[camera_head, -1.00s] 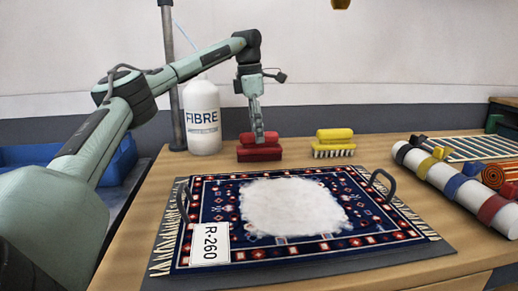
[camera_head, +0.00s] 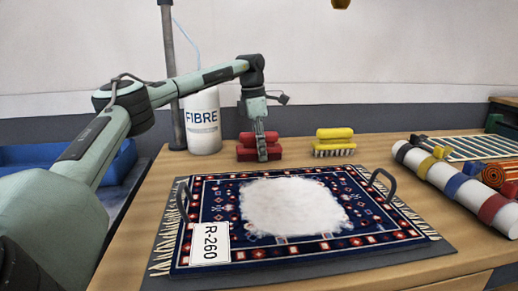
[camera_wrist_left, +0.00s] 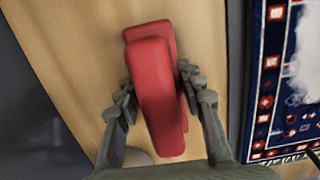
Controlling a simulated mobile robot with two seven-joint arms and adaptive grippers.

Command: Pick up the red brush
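The red brush (camera_head: 246,147) lies on the wooden table behind the rug, a red handle block above a red base. My left gripper (camera_head: 262,146) is lowered over it, with a finger in front of its right part. In the left wrist view, the red brush (camera_wrist_left: 157,95) lies between the two fingers of the left gripper (camera_wrist_left: 157,82). The fingers are spread on either side, very close to its long sides; I cannot tell whether they touch it. My right gripper is not in view.
A yellow brush (camera_head: 334,142) stands to the right. A white FIBRE bottle (camera_head: 203,122) and a dark pole (camera_head: 172,80) stand to the left. The patterned rug (camera_head: 385,222) with white foam (camera_head: 293,205) lies in front. A strapped white roll (camera_head: 440,176) lies at right.

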